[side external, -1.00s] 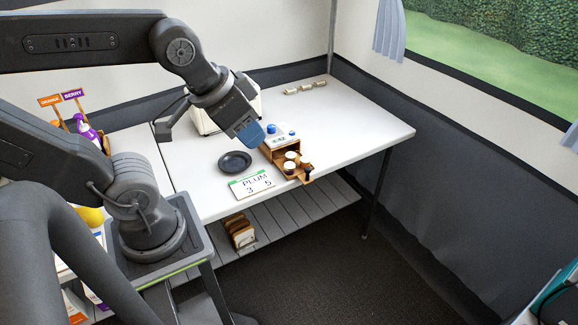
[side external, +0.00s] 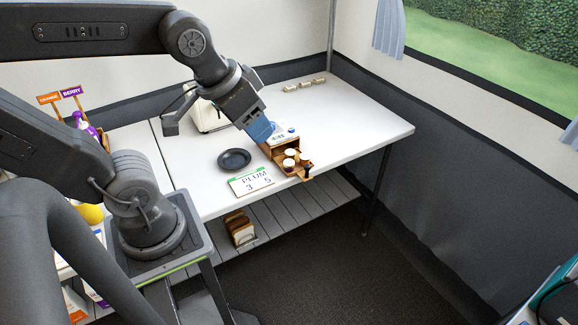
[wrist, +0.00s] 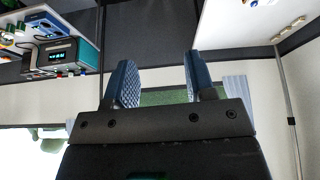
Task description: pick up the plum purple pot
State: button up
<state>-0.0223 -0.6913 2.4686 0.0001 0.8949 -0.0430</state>
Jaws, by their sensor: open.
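A small wooden box with an open drawer (side external: 306,176) stands on the white table in the side external view. Small pots with pale tops (side external: 290,162) sit in the drawer, and a small dark piece shows at its front right. I cannot tell which of these is the plum purple pot; no purple shows clearly on them. A card (side external: 251,181) reading PLUM 3 5 lies to the left of the drawer. My gripper (side external: 262,131) is open and empty, above and at the back left of the box, hiding part of it. Its blue fingers (wrist: 160,82) stand apart in the wrist view.
A black dish (side external: 234,160) lies left of the box. A pale appliance (side external: 208,117) stands behind my gripper. Several small pale items (side external: 304,85) line the table's back edge. The table's right part is clear. In the wrist view a teal device (wrist: 65,56) shows at upper left.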

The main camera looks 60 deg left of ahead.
jog(key=w+a+f+n+g, duration=0.25)
jog(key=w+a+n, duration=0.35)
jog(key=w, duration=0.4)
jog(key=n+g, duration=0.3)
jog(key=n, duration=0.6)
send_over(289, 162)
jog(key=f, duration=2.4)
jog(key=shift+s+d+f, duration=0.1)
jog(key=shift+d+f, duration=0.15)
jog(key=shift+f, duration=0.05)
jog(key=shift+a+f, duration=0.2)
jog(key=shift+f, duration=2.85)
jog(key=c, duration=0.7)
jog(key=shift+r, duration=0.15)
